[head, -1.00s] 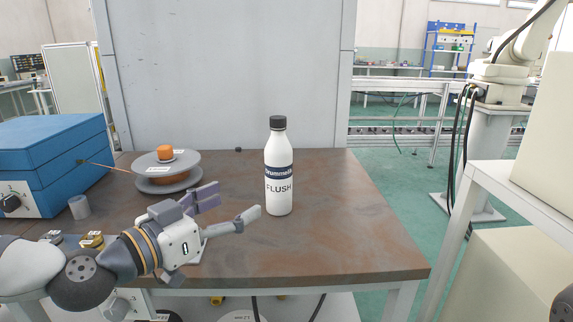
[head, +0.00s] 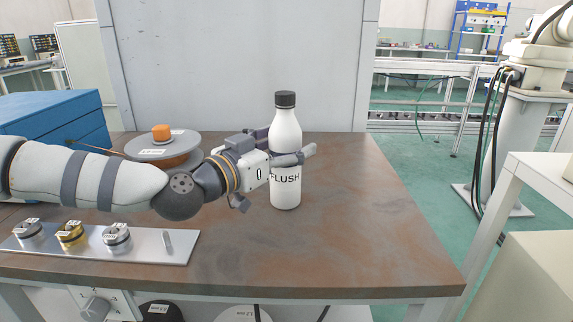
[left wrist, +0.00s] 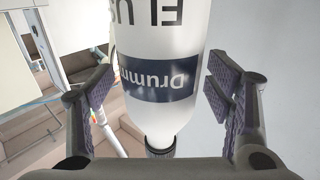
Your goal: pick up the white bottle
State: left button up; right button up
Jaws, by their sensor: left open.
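The white bottle (head: 286,190) stands upright on the brown table (head: 370,235), with a black cap and a dark label band. My left gripper (head: 290,155) is open, with its fingers at the bottle's upper body; one finger passes in front of it. In the left wrist view the bottle (left wrist: 158,110) is between the two spread finger pads (left wrist: 160,95), with a visible gap on each side. The gripper hides part of the label in the head view. My right gripper is not in view.
A wire spool (head: 165,145) with an orange top and a blue box (head: 60,115) stand at the left. A metal plate (head: 185,250) with several round fittings lies at the front left. The table right of the bottle is clear. A grey panel (head: 235,65) stands behind.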

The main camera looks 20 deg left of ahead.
pick_arm(q)
jog(key=shift+r, duration=0.1)
jog(key=c, duration=1.7)
